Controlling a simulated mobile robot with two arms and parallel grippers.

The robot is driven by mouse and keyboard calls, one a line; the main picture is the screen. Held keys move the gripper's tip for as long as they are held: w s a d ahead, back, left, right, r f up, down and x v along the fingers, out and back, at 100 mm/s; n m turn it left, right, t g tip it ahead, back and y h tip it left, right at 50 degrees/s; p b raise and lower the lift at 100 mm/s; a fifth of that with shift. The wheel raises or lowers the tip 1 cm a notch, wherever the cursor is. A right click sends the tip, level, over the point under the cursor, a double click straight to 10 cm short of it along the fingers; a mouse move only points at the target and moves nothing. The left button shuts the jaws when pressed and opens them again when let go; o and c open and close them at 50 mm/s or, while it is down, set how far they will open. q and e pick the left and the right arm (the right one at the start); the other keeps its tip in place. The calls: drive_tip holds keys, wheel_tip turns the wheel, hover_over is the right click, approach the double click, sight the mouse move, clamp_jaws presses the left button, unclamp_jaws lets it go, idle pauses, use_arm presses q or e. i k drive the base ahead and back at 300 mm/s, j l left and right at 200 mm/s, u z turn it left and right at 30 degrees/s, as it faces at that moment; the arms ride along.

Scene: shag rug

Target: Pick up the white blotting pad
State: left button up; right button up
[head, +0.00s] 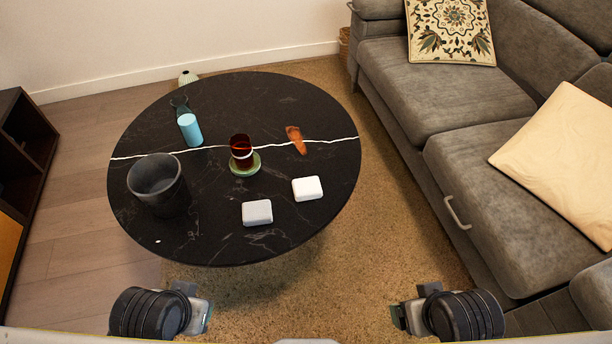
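Two small pale rounded blocks lie on the black round table near its front right. The right one, a white pad (307,188), is the whiter. The left one, a light grey-white pad (257,212), lies a little nearer to me. I cannot tell for sure which is the blotting pad, though the right one fits white better. My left gripper (205,314) is low at the left, in front of the table and apart from it. My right gripper (398,316) is low at the right, over the rug side. Neither touches a pad; their finger gaps are not clear.
The black table (290,95) also holds a dark pot (157,182), a blue cylinder (190,130), a red glass (241,150) on a green coaster (246,170), and an orange-brown item (296,139). A grey sofa (430,95) stands right. Rug (390,225) is clear between.

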sight(305, 189)
drive_tip(key=i+l+u, duration=0.35)
drive_tip(key=l+u, duration=0.2)
drive_tip(key=i+l+u, duration=0.1)
drive_tip(key=l+u, duration=0.15)
drive_tip(key=l, duration=0.2)
drive_tip(key=i+l+u, duration=0.1)
drive_tip(key=l+u, duration=0.2)
drive_tip(key=l, duration=0.1)
